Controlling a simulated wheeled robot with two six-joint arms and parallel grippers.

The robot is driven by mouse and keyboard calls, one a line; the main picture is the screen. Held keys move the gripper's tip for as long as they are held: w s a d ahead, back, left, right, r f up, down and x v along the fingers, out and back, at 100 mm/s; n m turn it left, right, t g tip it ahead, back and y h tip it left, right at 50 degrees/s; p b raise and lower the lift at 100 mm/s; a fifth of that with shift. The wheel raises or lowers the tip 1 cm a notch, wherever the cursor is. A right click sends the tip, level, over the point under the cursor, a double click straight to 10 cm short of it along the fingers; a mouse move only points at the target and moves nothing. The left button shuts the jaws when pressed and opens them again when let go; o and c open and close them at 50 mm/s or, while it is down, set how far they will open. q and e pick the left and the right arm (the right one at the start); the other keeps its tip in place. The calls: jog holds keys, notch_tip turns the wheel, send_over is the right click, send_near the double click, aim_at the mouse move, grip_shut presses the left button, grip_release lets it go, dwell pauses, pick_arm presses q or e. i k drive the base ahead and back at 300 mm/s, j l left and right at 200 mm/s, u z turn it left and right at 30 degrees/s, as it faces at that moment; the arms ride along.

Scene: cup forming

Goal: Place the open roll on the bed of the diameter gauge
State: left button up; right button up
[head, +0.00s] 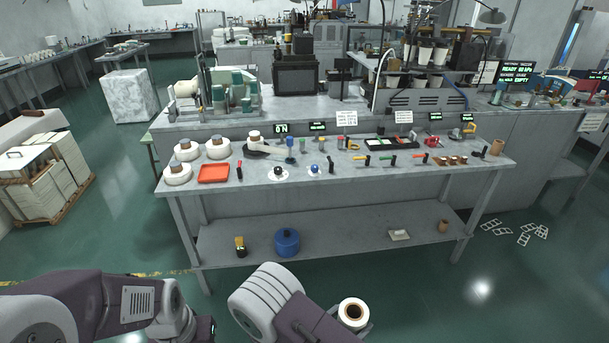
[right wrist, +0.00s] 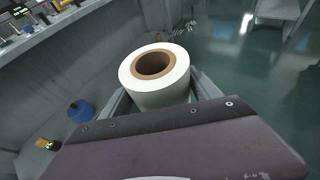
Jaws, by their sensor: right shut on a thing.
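The white paper roll (head: 352,313) with a brown open core is held in my right gripper (head: 350,321), low in front of the bench. In the right wrist view the roll (right wrist: 155,92) sits between the two fingers, its open end and hollow core facing the camera.
The grey bench (head: 330,178) carries several white rolls (head: 186,151), a red tray (head: 213,173) and small hand tools. Flat white pieces (head: 530,233) lie on the floor at right. Floor in front of the bench is clear.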

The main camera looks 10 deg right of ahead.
aim_at(421, 136)
jog(key=i+l+u, duration=0.2)
jog(key=l+u, duration=0.15)
jog(key=l, duration=0.35)
jog(key=i+l+u, duration=0.1)
jog(key=l+u, duration=0.25)
jog(key=l, duration=0.35)
jog(key=l+u, duration=0.35)
jog(key=l, duration=0.4)
jog(key=k+l+u, duration=0.1)
jog(key=l+u, duration=0.25)
jog(key=l, duration=0.4)
jog(key=k+l+u, duration=0.15)
jog(key=l+u, duration=0.15)
jog(key=l, duration=0.4)
